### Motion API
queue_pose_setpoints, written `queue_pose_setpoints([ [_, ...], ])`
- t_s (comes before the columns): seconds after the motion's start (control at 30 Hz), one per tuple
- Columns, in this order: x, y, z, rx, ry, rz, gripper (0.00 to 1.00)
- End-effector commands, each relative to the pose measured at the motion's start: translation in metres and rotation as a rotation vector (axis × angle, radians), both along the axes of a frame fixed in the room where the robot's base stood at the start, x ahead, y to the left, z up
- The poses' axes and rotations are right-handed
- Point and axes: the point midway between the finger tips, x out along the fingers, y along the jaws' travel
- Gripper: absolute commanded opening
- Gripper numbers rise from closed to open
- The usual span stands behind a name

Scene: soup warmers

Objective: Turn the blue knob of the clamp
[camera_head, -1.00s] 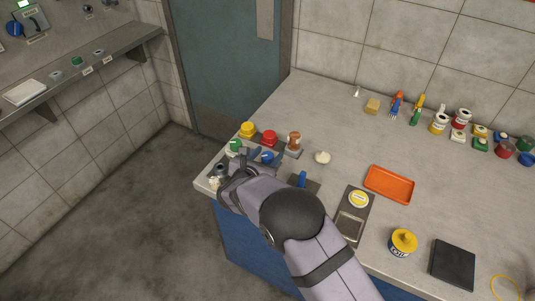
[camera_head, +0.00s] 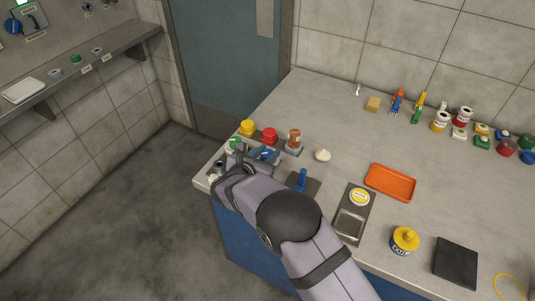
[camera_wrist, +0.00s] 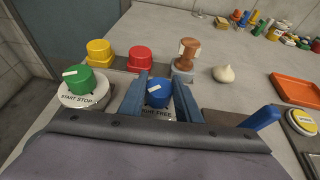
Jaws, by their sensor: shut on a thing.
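The blue knob (camera_wrist: 158,94) sits on a pale round base (camera_wrist: 157,112) with lettering that seems to read "FREE"; its first word is partly hidden. A short white mark on the knob's top points to the left and slightly down. My gripper (camera_wrist: 159,88) has one blue finger on each side of the knob and is shut on it.
A green knob (camera_wrist: 83,81) marked "START STOP" stands close on the left. Yellow (camera_wrist: 99,50) and red (camera_wrist: 141,58) knobs and a brown-handled stamp (camera_wrist: 187,52) stand just behind. A garlic-like white bulb (camera_wrist: 224,73) lies right. A blue lever (camera_wrist: 261,117) stands nearer right.

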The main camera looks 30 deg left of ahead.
Motion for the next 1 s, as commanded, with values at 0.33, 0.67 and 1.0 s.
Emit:
queue_pose_setpoints([
  [0.33, 0.000, 0.000, 0.000, -0.001, 0.001, 0.001, 0.49],
  [0.67, -0.010, 0.000, 0.004, 0.001, 0.000, 0.002, 0.49],
  [1.0, -0.052, -0.002, 0.021, 0.002, 0.000, 0.004, 0.49],
])
